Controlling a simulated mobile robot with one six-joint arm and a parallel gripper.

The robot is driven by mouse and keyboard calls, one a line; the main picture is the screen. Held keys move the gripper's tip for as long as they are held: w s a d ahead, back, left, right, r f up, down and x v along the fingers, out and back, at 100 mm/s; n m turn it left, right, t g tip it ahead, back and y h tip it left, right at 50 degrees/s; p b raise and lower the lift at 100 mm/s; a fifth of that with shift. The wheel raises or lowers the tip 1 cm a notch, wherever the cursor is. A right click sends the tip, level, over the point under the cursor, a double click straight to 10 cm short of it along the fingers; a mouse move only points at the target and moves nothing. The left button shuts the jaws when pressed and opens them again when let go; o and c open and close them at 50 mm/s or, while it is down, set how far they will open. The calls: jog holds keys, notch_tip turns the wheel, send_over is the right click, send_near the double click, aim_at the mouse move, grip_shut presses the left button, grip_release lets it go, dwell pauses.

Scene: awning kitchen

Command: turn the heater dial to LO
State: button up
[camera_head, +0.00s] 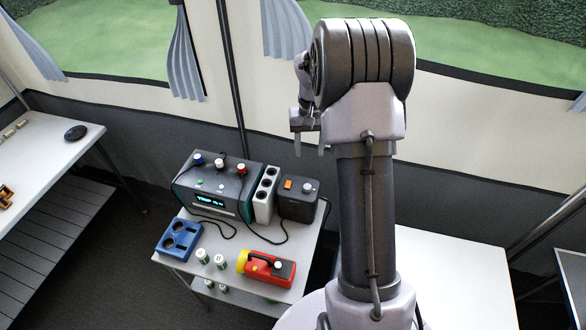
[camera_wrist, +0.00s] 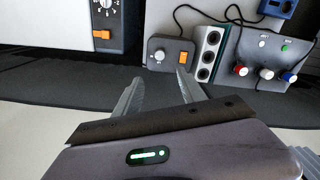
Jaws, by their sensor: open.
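Two dials show with orange switches, and I cannot read which is the heater's. One is a pale knob on a small dark box (camera_wrist: 155,62), right of centre at the top of the wrist view; the box also shows in the head view (camera_head: 300,208). The other is a pale dial (camera_wrist: 106,4) with scale marks on a dark panel (camera_wrist: 88,22), cut off at the wrist view's top left. My gripper (camera_wrist: 158,78) is open and empty, its fingertips appearing below the small box. In the head view my gripper (camera_head: 310,145) hangs above and behind the small table, apart from the box.
A white table (camera_head: 460,285) stands right.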

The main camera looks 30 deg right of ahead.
aim_at(307, 186)
notch_tip(307, 186, down, 16)
jog(key=b, duration=0.4)
jog(key=shift+f, duration=0.1)
grip_shut()
